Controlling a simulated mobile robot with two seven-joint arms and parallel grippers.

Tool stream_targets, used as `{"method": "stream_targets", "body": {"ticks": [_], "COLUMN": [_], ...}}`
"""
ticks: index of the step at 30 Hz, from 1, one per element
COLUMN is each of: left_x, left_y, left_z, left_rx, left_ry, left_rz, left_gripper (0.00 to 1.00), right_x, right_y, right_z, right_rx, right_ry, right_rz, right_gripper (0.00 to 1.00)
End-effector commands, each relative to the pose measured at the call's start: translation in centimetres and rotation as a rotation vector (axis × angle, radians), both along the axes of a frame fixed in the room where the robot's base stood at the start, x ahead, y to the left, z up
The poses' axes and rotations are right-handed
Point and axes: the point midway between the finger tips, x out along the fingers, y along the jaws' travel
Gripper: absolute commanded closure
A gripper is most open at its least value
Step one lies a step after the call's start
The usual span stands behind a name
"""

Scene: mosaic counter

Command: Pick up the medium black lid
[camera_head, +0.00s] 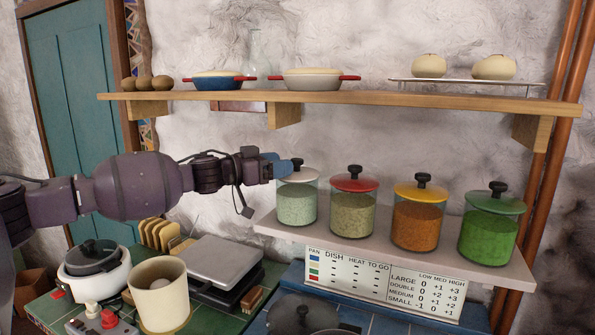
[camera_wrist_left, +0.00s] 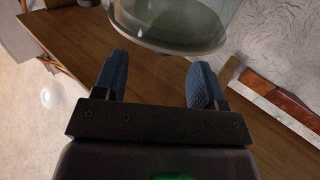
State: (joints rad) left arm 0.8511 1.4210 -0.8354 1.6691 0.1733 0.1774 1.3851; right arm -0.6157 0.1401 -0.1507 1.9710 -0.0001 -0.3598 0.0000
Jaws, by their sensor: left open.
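Two dark lids show in the head view, and I cannot tell which is the medium one. One dark lid (camera_head: 92,257) with a black knob rests on a white pot at the lower left. Another dark lid (camera_head: 302,316) lies at the bottom centre, partly cut off by the frame edge. My left gripper (camera_head: 284,167) is at the left side of the white-lidded jar, away from both lids. In the left wrist view its blue fingers (camera_wrist_left: 158,63) are apart with nothing between them, and a glass jar (camera_wrist_left: 175,25) is just beyond. My right gripper is not in view.
A cream canister (camera_head: 160,290), grey appliance (camera_head: 220,262) and toast rack (camera_head: 160,234) crowd the lower left. An upper wooden shelf (camera_head: 400,102) holds pans.

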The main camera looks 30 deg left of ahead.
Motion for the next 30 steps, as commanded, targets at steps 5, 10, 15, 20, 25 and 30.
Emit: {"method": "stream_targets", "body": {"ticks": [5,10,15,20,25,30], "left_x": [0.8,2.7,4.3,4.8,4.8,4.8], "left_y": [-0.5,-1.5,-2.6,-2.9,-2.9,-2.9], "left_z": [0.1,0.1,0.1,0.0,-0.1,-0.1], "left_rx": [-0.001,0.0,-0.001,0.0,0.001,0.001], "left_ry": [-0.001,-0.001,-0.001,0.0,-0.001,-0.001], "left_rz": [-0.001,-0.001,-0.001,0.0,0.0,0.0], "left_gripper": [0.35,0.35,0.35,0.35,0.35,0.58], "right_x": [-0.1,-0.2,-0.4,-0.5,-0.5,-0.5], "right_y": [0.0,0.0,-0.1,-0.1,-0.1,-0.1], "right_z": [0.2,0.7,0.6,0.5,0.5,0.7], "right_rx": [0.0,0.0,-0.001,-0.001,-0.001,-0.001], "right_ry": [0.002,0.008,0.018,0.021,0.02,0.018], "right_rz": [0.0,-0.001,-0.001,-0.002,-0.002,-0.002], "right_gripper": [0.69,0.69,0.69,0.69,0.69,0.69]}}
